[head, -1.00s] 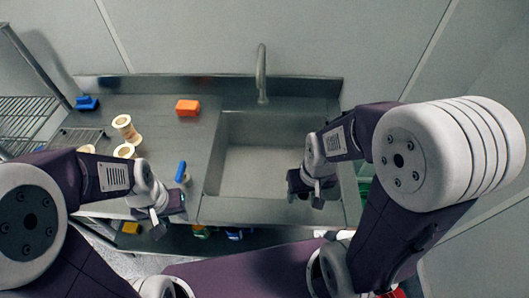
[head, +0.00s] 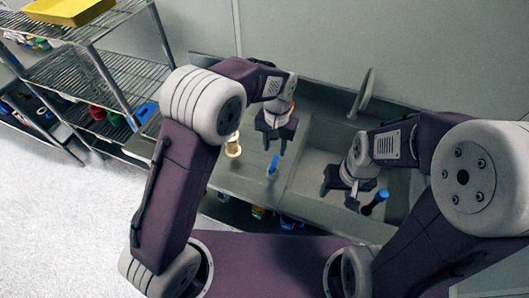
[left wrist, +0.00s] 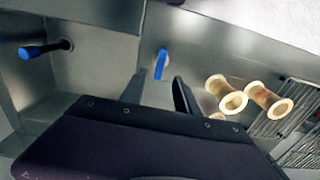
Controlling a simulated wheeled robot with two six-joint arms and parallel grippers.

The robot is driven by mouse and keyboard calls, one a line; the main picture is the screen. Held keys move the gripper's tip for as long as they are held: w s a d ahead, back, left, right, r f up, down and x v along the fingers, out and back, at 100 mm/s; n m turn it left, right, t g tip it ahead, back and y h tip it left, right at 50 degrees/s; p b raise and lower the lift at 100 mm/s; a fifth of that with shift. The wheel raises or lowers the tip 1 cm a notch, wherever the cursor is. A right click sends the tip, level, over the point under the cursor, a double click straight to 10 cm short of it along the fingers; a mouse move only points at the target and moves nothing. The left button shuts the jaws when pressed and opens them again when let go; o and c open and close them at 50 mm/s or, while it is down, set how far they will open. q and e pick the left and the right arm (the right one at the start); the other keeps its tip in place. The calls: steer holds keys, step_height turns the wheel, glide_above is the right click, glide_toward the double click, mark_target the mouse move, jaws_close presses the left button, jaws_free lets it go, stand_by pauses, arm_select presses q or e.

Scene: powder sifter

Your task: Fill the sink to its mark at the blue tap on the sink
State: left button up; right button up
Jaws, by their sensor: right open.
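The steel sink (head: 310,163) is in the middle of the head view, with its tall grey spout (head: 362,93) behind it. I see no water in the visible part. A blue upright lever (head: 273,164) stands on the counter left of the basin; it also shows in the left wrist view (left wrist: 161,64). A blue-ended handle (head: 376,201) shows at the basin's right, and in the left wrist view (left wrist: 38,50). I cannot tell which is the tap. My left gripper (head: 274,143) is open and empty near the upright lever. My right gripper (head: 338,189) is open beside the blue-ended handle.
A wire shelf rack (head: 95,65) with a yellow tray (head: 68,8) stands at the left. Open floor (head: 60,210) lies in front of it.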

mark_target(274, 162)
arm_select(q)
steer(key=f, duration=0.4)
steer(key=f+p, duration=0.1)
steer(key=f, duration=0.1)
steer(key=shift+w+a+f, duration=0.2)
steer(key=shift+a+f, duration=0.1)
steer(key=shift+a, duration=0.1)
steer(key=shift+d+f, duration=0.2)
steer(key=shift+f, duration=0.35)
steer(key=shift+d+f, duration=0.15)
steer(key=shift+f, duration=0.35)
steer(key=shift+s+d+f, duration=0.1)
steer(key=shift+d+f, duration=0.05)
steer(key=shift+f, duration=0.15)
steer(key=shift+a, duration=0.2)
steer(key=shift+c, duration=0.6)
steer(key=c, duration=0.5)
jaws_close()
arm_select(e)
steer(key=shift+r, duration=0.65)
